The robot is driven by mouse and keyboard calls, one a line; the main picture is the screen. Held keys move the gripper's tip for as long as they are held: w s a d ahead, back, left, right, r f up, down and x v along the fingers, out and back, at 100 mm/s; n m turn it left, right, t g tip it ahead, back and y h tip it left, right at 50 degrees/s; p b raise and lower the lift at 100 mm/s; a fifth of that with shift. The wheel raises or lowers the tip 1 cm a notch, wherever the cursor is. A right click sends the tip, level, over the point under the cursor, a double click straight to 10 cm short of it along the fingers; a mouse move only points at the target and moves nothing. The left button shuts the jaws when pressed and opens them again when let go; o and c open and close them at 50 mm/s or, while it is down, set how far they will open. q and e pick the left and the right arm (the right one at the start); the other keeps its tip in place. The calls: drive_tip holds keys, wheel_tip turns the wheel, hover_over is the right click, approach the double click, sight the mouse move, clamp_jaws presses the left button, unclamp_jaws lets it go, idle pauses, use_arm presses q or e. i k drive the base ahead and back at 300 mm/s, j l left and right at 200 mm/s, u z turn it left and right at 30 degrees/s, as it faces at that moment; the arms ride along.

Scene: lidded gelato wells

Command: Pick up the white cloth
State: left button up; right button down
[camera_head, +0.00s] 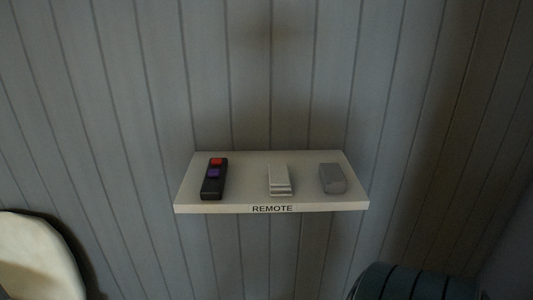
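A small white folded item (279,180) with stacked layers at its front edge lies in the middle of a wall shelf (240,175); it looks like the white cloth. Nothing is touching it. The shelf is off-white, and its front edge is labelled "REMOTE". Neither of my grippers is in view.
A black remote (212,187) with a red and a purple button lies left of the cloth. A grey block (332,179) sits to the right. Grey panelled wall surrounds the shelf. A cream rounded object (38,258) and a dark teal ribbed object (410,285) show at the bottom corners.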

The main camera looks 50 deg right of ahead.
sight(280, 182)
drive_tip(key=z, duration=1.75)
